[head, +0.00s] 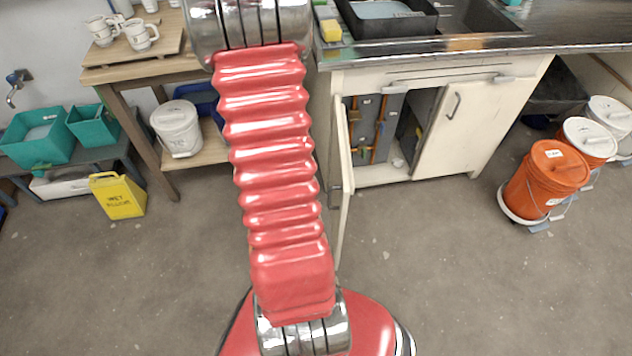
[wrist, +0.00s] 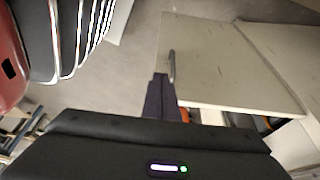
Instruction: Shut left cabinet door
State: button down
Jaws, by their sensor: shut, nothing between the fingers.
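The left cabinet door (head: 343,185) is pale and stands swung open, seen nearly edge-on just right of my arm in the head view. The right cabinet door (head: 447,125) is shut, with a bar handle. Between them the left half of the cabinet (head: 382,177) is open. In the wrist view, a pale panel with a grey handle, which looks like the left door (wrist: 215,70), fills the upper right. My gripper (wrist: 160,78) is shut and empty, its dark fingertips close beside that handle. I cannot tell if they touch. The gripper is hidden in the head view.
A dark counter (head: 450,40) tops the cabinet. The floor in front is clear.

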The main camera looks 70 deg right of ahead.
aim_at(330, 194)
jog(key=x, duration=0.3)
jog(key=s+x, duration=0.1)
jog(key=x, duration=0.2)
jog(key=s+x, duration=0.1)
jog(key=x, duration=0.2)
jog(key=shift+d+r, duration=0.15)
jog(key=shift+d, duration=0.3)
jog(key=shift+s+d, duration=0.3)
jog(key=shift+s, duration=0.45)
